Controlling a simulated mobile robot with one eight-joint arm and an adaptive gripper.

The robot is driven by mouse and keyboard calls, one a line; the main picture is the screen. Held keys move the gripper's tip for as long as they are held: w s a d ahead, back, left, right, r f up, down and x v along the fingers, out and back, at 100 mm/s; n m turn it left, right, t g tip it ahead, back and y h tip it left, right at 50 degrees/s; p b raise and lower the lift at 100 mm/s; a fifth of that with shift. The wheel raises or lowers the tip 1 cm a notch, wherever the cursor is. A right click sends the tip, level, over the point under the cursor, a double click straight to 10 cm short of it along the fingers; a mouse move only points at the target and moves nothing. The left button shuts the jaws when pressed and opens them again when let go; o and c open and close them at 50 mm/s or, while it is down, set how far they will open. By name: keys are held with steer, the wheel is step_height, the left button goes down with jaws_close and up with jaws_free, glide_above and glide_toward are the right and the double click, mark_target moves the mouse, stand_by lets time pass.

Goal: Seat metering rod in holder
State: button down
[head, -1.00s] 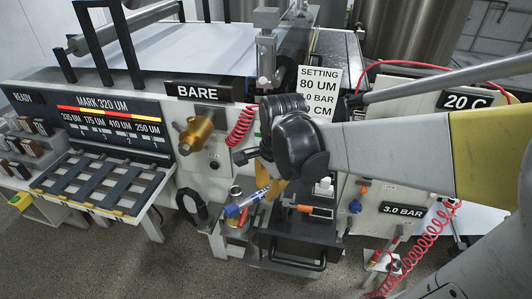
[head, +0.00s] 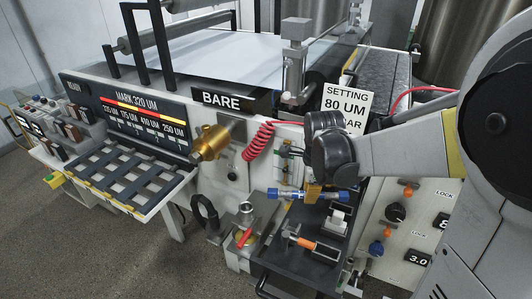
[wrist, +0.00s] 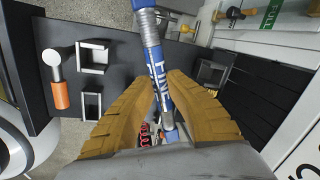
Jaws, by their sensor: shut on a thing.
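A short rod (head: 337,196), blue with silver bands and looking like the metering rod, lies across my gripper (head: 313,191) in the head view. My gripper is shut on it near its middle. The rod is roughly level, above the black tray and in front of the coating machine. In the wrist view the rod (wrist: 152,42) runs up the picture between the yellow fingers (wrist: 161,86), with white lettering on its blue part. I cannot tell for certain which part is the holder.
The black tray (head: 288,265) carries an orange-handled tool (head: 312,246) and a white block (head: 336,222). A brass knob (head: 209,143) and coiled red hose (head: 258,141) stick out from the machine front. A slotted rack (head: 133,172) is at left. The floor at lower left is clear.

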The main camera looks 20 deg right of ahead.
steer(key=shift+w+f, duration=0.4)
steer(key=shift+w, duration=0.2)
steer(key=shift+f+b, duration=0.55)
steer(key=shift+f, duration=1.35)
steer(key=shift+s, duration=0.1)
steer(key=shift+f, duration=0.25)
steer(key=c, duration=1.5)
jaws_free()
steer(key=shift+r, duration=0.1)
